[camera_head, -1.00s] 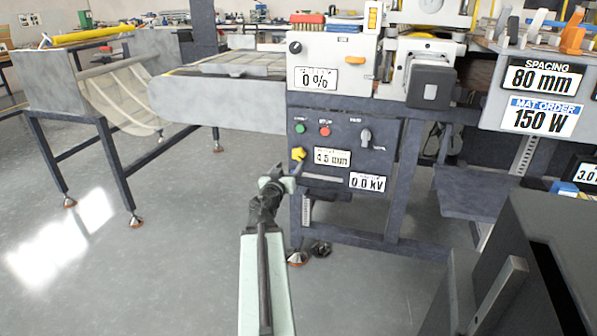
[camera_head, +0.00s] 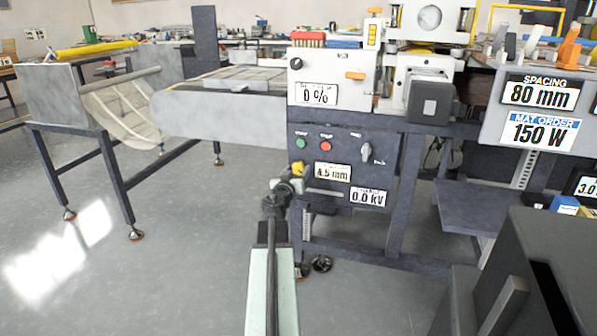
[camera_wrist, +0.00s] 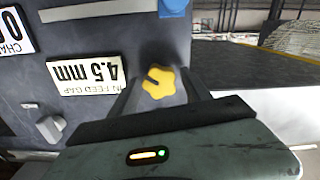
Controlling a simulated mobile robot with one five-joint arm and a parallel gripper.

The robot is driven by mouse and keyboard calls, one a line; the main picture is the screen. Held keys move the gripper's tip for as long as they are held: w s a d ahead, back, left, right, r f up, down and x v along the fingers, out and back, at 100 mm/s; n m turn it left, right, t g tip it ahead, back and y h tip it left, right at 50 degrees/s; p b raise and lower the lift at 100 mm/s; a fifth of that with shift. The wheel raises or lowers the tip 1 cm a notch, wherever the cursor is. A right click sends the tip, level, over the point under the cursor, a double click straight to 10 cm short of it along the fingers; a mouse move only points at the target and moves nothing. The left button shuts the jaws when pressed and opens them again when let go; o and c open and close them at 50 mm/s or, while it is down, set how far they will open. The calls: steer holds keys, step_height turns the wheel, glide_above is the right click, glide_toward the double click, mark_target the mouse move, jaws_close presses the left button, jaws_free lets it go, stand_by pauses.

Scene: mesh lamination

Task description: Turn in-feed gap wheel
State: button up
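The in-feed gap wheel is a small yellow lobed knob (camera_head: 299,168) on the dark lower panel of the machine, left of the 4.5 mm display (camera_head: 332,173). In the wrist view, which is upside down, the yellow wheel (camera_wrist: 160,83) has a dark mark on its face. The IN FEED GAP display (camera_wrist: 86,74) beside it reads 4.5 mm. My gripper (camera_head: 291,182) is just in front of and below the wheel. In the wrist view my gripper (camera_wrist: 158,84) has its dark fingers apart, one on each side of the wheel. I see no clear contact.
Green (camera_head: 301,144) and red (camera_head: 326,146) buttons and a grey rotary switch (camera_head: 366,150) sit above on the panel. A 0.0 kV display (camera_head: 368,198) is to the right. A dark box (camera_head: 540,270) stands at the front right. Open floor (camera_head: 130,280) lies left.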

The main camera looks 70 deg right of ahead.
steer(key=c, duration=1)
steer(key=shift+d, duration=0.2)
steer(key=shift+a, duration=0.2)
steer(key=shift+n, duration=0.5)
steer(key=n, duration=0.5)
steer(key=shift+n, duration=0.4)
steer(key=n, duration=0.4)
steer(key=shift+a+n, duration=0.1)
steer(key=shift+n, duration=1.9)
steer(key=shift+w, duration=0.1)
